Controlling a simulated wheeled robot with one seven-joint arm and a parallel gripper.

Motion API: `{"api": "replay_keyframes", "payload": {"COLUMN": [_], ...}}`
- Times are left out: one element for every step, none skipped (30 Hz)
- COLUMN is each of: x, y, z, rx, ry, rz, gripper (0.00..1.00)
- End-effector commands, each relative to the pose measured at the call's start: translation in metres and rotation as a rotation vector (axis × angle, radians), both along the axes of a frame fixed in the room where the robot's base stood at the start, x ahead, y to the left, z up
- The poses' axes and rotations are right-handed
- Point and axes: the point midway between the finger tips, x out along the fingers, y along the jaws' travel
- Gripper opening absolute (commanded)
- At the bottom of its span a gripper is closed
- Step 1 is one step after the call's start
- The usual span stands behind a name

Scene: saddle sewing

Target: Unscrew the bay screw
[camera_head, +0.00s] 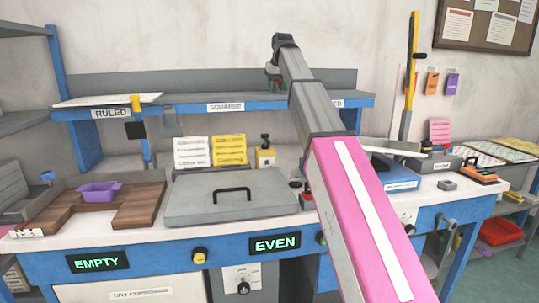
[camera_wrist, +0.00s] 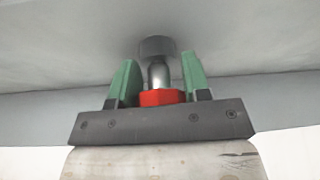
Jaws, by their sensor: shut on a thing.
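The bay screw appears in the wrist view as a red hexagonal head (camera_wrist: 160,97) with a silver shank (camera_wrist: 158,74). The shank meets a dark round collar (camera_wrist: 155,46) on a grey surface. My gripper (camera_wrist: 158,80) has its green fingers on either side of the screw and is shut on the red head. In the head view, my gripper (camera_head: 273,75) is small and partly hidden by my arm, above the upper shelf near the back panel. A bit of red shows there, but I cannot make out the screw clearly.
My pink and grey arm crosses the bench. A grey lidded panel (camera_head: 230,207) with a black handle lies below, beside a brown wooden board (camera_head: 140,212) holding a purple tray (camera_head: 99,193). A blue shelf edge (camera_head: 185,110) runs behind. A yellow-black upright (camera_head: 410,75) stands right.

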Motion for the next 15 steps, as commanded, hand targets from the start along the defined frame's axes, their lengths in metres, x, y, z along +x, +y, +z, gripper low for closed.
{"api": "replay_keyframes", "payload": {"x": [-0.0001,-0.0001,0.0,0.0,0.0002,0.0003,0.0003,0.0004,0.0004,0.0002,0.0002,0.0001,0.0,0.0,-0.0002], "y": [0.0,-0.0001,-0.0001,-0.0001,0.0,-0.0002,-0.0002,-0.0002,-0.0002,-0.0002,-0.0002,-0.0001,0.0001,0.0002,0.0002], "z": [0.0,0.0,0.0,0.0,-0.0001,0.0001,0.0001,0.0001,0.0,0.0,-0.0001,-0.0001,-0.0001,-0.0001,-0.0002], "rx": [0.0,0.0,0.001,0.0,0.001,0.0,0.001,0.0,0.001,0.001,0.001,0.001,0.001,0.0,0.0], "ry": [0.0,0.0,0.0,0.0,0.001,0.0,0.0,0.001,0.001,0.001,0.001,0.001,0.002,0.001,0.0], "rz": [0.0,0.001,0.009,0.023,0.042,0.077,0.108,0.139,0.178,0.206,0.23,0.256,0.27,0.281,0.289], "gripper": [0.17,0.17,0.17,0.17,0.17,0.17,0.17,0.17,0.17,0.17,0.17,0.17,0.17,0.17,0.17]}}
